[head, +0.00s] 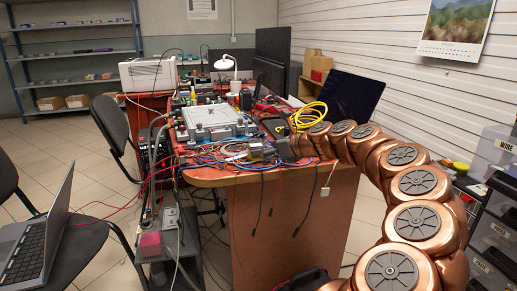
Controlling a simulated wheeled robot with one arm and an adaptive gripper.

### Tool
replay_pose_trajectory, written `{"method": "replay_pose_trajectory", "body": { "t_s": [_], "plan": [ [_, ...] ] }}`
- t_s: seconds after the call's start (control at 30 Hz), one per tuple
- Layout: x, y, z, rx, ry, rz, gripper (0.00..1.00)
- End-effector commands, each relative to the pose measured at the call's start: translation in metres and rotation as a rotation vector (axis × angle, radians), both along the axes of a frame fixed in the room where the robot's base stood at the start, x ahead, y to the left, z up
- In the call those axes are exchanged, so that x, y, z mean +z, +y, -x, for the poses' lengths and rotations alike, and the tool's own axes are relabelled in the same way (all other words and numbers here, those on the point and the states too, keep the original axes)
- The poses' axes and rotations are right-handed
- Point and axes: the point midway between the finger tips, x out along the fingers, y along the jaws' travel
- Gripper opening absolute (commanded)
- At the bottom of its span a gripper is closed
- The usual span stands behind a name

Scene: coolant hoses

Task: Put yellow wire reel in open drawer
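A coil of yellow wire (308,114) lies on the cluttered workbench, just behind the far end of my copper arm. My gripper (284,151) is a small dark shape at that end, low over the bench's near edge among wires. Its fingers are too small to make out, so I cannot tell whether it is open or holds anything. A dark drawer unit (487,225) stands at the right edge, partly cut off and partly behind my arm. A small yellow item (461,166) shows at its upper left. Which drawer is open is unclear.
The workbench (262,176) carries a grey metal case (212,120), tangled wires, a white lamp (225,65) and monitors. Cables hang over its front edge. A bin marked WIRE (506,146) is at the right. A chair with a laptop (38,238) stands at left.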

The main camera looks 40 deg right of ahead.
Motion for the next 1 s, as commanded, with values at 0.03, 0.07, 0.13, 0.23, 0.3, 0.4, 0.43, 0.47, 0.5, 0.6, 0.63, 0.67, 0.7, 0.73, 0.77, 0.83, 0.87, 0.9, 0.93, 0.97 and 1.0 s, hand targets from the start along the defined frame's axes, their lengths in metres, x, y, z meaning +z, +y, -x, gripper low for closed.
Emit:
{"method": "replay_pose_trajectory", "body": {
  "t_s": [0.03,0.07,0.13,0.23,0.3,0.4,0.43,0.47,0.5,0.6,0.63,0.67,0.7,0.73,0.77,0.83,0.87,0.9,0.93,0.97,1.0],
  "plan": [
    [0.006,-0.002,0.008,-0.002,-0.001,0.001,0.89],
    [0.007,-0.002,0.012,-0.001,-0.001,0.0,0.89],
    [0.012,-0.005,0.022,-0.003,-0.002,0.001,0.89],
    [0.018,-0.008,0.036,-0.006,-0.003,0.002,0.89],
    [0.022,-0.01,0.044,-0.005,-0.004,0.003,0.89],
    [0.025,-0.012,0.054,-0.004,-0.002,0.002,0.89],
    [0.026,-0.012,0.057,-0.004,-0.002,0.002,0.89],
    [0.027,-0.013,0.059,-0.003,-0.002,0.002,0.89],
    [0.027,-0.013,0.062,-0.003,-0.001,0.002,0.89],
    [0.029,-0.013,0.066,-0.001,-0.001,0.001,0.89],
    [0.029,-0.013,0.067,-0.001,-0.001,0.001,0.89],
    [0.029,-0.013,0.067,-0.001,-0.001,0.001,0.89],
    [0.029,-0.013,0.068,0.0,0.0,0.001,0.89],
    [0.029,-0.013,0.068,0.0,0.0,0.001,0.89],
    [0.029,-0.013,0.068,0.0,-0.001,0.001,0.89],
    [0.029,-0.013,0.068,0.0,-0.001,0.001,0.89],
    [0.029,-0.013,0.068,0.001,-0.001,0.002,0.89],
    [0.029,-0.012,0.068,0.003,-0.001,0.004,0.89],
    [0.029,-0.009,0.067,0.011,0.0,0.011,0.89],
    [0.03,-0.004,0.066,0.025,0.002,0.021,0.89],
    [0.03,0.006,0.063,0.054,0.005,0.046,0.89]
  ]
}}
